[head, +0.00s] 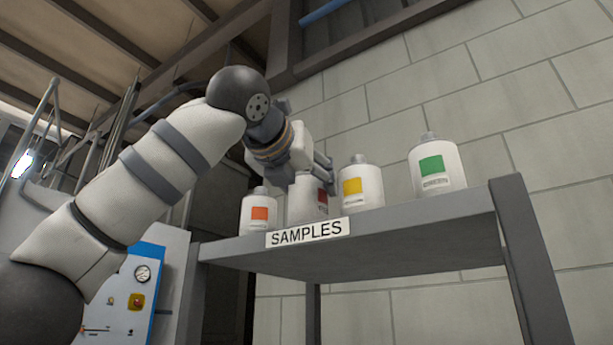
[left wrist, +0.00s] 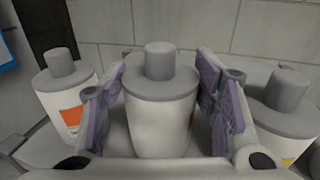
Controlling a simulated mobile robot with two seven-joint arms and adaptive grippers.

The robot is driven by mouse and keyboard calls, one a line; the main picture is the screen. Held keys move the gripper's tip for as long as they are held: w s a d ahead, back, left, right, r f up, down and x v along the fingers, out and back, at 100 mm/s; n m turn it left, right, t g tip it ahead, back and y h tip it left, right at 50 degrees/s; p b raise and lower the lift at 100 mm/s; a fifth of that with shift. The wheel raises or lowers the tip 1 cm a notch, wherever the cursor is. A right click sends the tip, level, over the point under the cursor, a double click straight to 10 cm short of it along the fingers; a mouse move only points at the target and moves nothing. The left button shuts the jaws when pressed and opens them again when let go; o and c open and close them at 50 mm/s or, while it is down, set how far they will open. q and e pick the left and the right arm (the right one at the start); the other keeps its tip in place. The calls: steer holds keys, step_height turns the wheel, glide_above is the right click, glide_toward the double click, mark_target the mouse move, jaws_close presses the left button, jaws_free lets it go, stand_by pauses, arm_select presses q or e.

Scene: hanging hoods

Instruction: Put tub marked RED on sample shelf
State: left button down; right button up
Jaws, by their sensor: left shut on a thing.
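The tub marked RED (head: 322,198) is a white tub with a dark red label patch, partly hidden behind my left gripper in the head view. My left gripper (head: 322,178) is shut on it, with one finger pad on each side. In the left wrist view, the tub (left wrist: 160,110) stands upright between the pads, with its grey cap toward the camera and a sliver of red at its right side. It is at the sample shelf (head: 400,233), between the orange and yellow tubs. I cannot tell whether its base touches the shelf. My right gripper is not in view.
An orange-marked tub (head: 260,212) stands left of it; a yellow-marked tub (head: 361,185) and a green-marked tub (head: 436,167) stand right. The gaps beside the held tub are narrow. A SAMPLES sign (head: 308,232) is on the shelf's front edge. A block wall (head: 510,120) is behind.

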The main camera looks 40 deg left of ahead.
arm_select(q)
steer(key=shift+f, duration=0.4)
steer(key=c, duration=0.5)
jaws_free()
steer(key=shift+f, duration=0.1)
